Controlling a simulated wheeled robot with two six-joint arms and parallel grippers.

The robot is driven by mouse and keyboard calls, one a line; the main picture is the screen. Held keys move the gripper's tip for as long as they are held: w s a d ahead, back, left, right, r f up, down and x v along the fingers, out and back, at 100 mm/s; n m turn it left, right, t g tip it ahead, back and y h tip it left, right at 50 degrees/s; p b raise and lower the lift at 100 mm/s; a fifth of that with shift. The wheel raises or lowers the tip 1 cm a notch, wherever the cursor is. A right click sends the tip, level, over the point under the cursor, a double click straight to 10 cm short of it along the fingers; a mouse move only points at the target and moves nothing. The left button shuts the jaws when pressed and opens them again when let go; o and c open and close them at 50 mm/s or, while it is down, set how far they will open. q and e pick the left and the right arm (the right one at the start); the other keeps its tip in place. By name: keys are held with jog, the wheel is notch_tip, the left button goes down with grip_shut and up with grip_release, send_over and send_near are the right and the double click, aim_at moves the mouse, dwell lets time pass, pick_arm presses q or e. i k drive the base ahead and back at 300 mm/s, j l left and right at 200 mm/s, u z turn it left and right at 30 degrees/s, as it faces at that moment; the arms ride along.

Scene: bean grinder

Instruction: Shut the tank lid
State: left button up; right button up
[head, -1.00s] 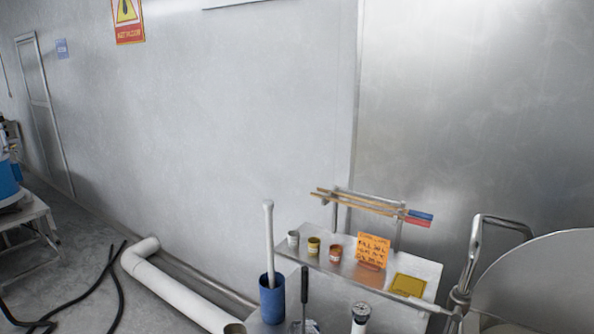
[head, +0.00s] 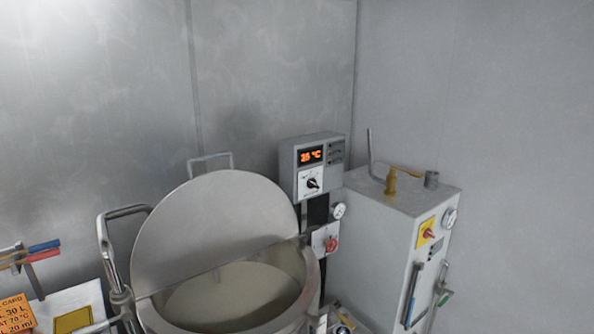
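The round steel tank (head: 312,283) stands at the lower middle of the head view, its bottom cut off by the frame edge. Its flat round lid (head: 212,222) is open, tilted up and leaning back with a bar handle (head: 210,158) on its far edge. Pale, milky liquid (head: 225,294) shows inside the tank. Neither of my grippers is in view.
A control box (head: 311,166) reading about 36 °C stands behind the tank's right side. A white cabinet (head: 385,235) with gauge and valves is to the right. A bent steel pipe (head: 108,255) rises at the tank's left, beside a shelf with an orange card (head: 15,313).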

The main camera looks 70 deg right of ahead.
aim_at(213, 220)
jog(key=z, duration=2.05)
